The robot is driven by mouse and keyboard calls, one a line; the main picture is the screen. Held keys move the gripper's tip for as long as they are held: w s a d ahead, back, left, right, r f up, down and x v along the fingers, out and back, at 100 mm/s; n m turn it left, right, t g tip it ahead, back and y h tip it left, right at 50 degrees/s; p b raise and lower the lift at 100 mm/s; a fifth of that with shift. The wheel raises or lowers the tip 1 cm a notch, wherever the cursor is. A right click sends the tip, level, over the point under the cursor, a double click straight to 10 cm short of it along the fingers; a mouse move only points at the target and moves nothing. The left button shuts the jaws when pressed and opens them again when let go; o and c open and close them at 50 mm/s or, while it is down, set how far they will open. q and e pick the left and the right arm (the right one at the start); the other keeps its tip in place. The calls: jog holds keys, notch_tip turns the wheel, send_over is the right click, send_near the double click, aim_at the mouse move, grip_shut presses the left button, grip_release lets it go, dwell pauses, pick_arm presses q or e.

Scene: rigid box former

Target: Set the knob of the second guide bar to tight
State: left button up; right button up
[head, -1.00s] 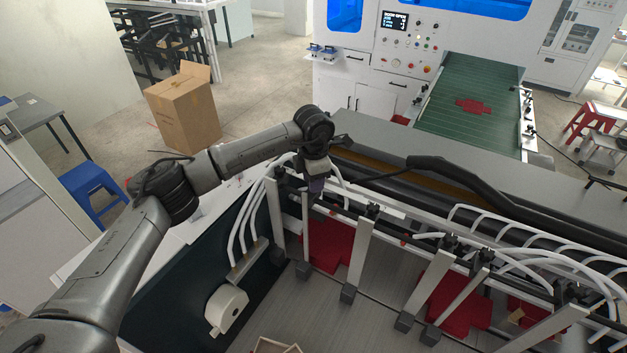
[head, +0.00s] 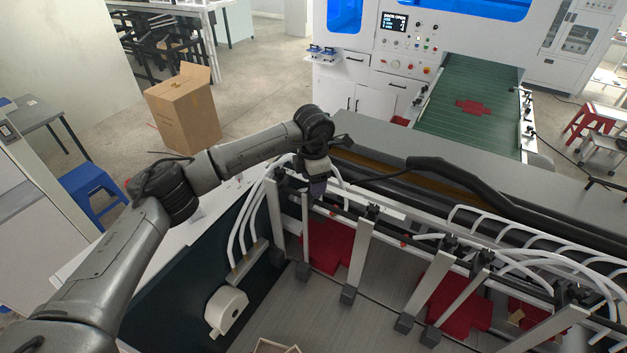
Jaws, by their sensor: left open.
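A row of pale guide bars slants down over the bed, each with a dark foot and a dark clamp at the top. The second guide bar from the left (head: 305,232) stands directly below my left gripper (head: 316,192). My left gripper points down at the top of that bar and is open. The gripper and wrist hide the bar's top and its knob, so the knob's setting and any contact cannot be told. Other clamps show to the right, one on the third bar (head: 357,248). My right gripper is not in view.
Red sheets (head: 330,246) lie on the grey bed under the bars. White curved hoses (head: 248,225) and a thick black hose (head: 465,180) run close to the bars. A white round part (head: 226,311) sits on the dark left wall. A cardboard box (head: 183,115) stands on the floor behind.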

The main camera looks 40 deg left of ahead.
pick_arm(q)
notch_tip(320, 180, up, 14)
jog(key=b, duration=0.2)
jog(key=shift+f+b, duration=0.2)
jog(key=shift+b, duration=0.15)
dwell(0.4)
